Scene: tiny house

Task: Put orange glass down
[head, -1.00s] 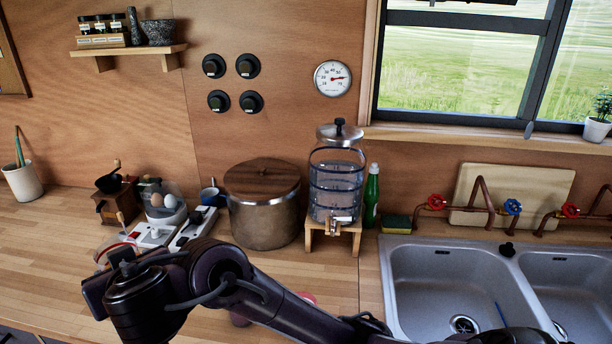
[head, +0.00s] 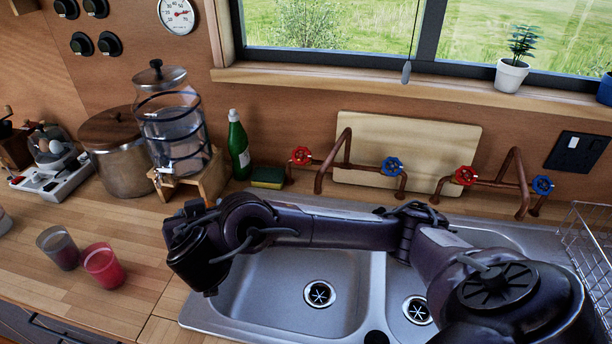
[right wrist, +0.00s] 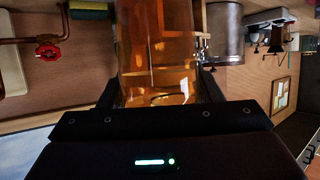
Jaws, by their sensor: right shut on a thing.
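The orange glass (right wrist: 158,50) is see-through and fills the upper middle of the right wrist view. My right gripper (right wrist: 160,105) is shut on it. In the head view my right arm comes in from the right, and its wrist is over the left edge of the left sink basin. The gripper's fingers and the orange glass cannot be made out there. My left gripper is not in view.
A grey glass (head: 58,248) and a red glass (head: 103,266) stand on the wooden counter (head: 50,300) at left. Behind are a pot (head: 120,165), a water dispenser (head: 172,130), a green bottle (head: 237,150) and a sponge (head: 268,177). The double sink (head: 300,270) lies under my arm.

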